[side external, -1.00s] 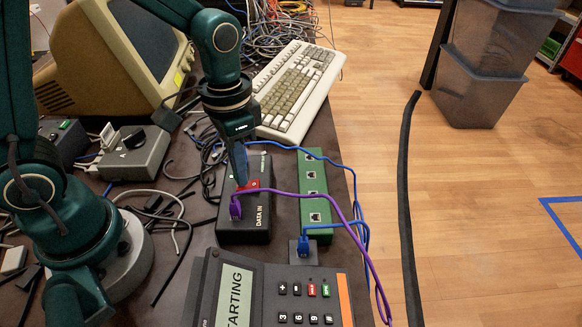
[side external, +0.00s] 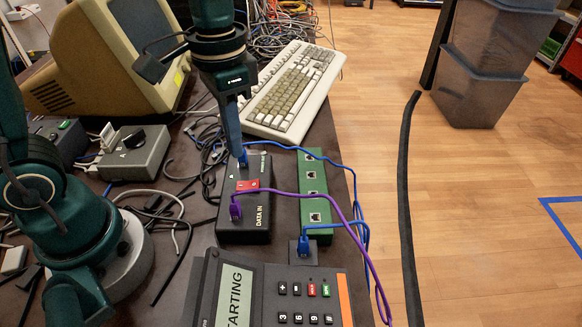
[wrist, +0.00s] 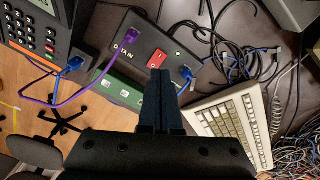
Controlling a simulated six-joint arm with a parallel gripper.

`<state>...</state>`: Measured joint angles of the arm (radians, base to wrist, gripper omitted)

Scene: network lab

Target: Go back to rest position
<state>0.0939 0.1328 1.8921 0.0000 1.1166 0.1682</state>
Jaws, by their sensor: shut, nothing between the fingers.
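My gripper (side external: 242,160) is shut and empty, its fingers pointing down over the far end of the black box (side external: 231,222). The gap between tips and box is hard to judge. The box's red switch (side external: 248,186) is in clear view, apart from the fingers. In the wrist view, my gripper (wrist: 162,72) shows its fingers together just below the red switch (wrist: 158,59). A purple plug (side external: 236,210) sits in the box at the DATA IN label. A blue plug (wrist: 186,72) sits near the box's other end.
A green port strip (side external: 315,190) stands right of the box. A keypad device (side external: 270,295) in front displays "STARTING". A keyboard (side external: 292,90) and a beige monitor (side external: 110,55) stand behind. Purple and blue cables (side external: 352,190) loop along the table's right edge.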

